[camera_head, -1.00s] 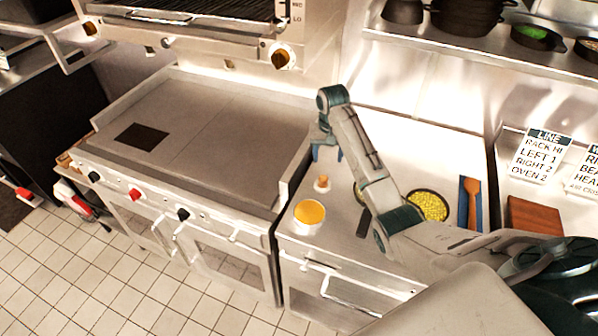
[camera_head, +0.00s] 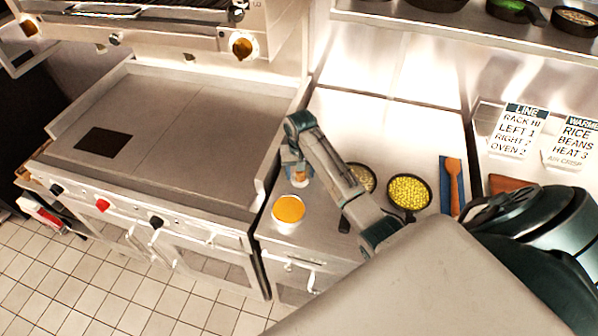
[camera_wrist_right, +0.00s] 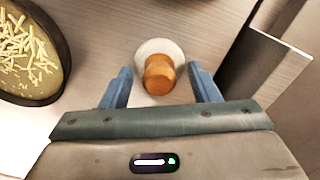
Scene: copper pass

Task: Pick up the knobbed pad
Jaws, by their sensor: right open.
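The knobbed pad is a pale round disc with an orange-brown wooden knob (camera_wrist_right: 159,76) on the steel counter. In the right wrist view it lies between the two blue fingertips of my right gripper (camera_wrist_right: 161,86), which is open with gaps on both sides. In the head view my right gripper (camera_head: 294,168) is over the pad (camera_head: 299,180) and partly hides it. Whether the fingers reach down around the knob is hard to tell. My left gripper is not in view.
A white tub of orange contents (camera_head: 288,211) stands just in front of the pad. A pan of yellow pieces (camera_head: 408,192) and another pan (camera_head: 361,178) are to the right. A wooden spoon (camera_head: 453,185) lies on a blue cloth. The griddle (camera_head: 170,125) is left.

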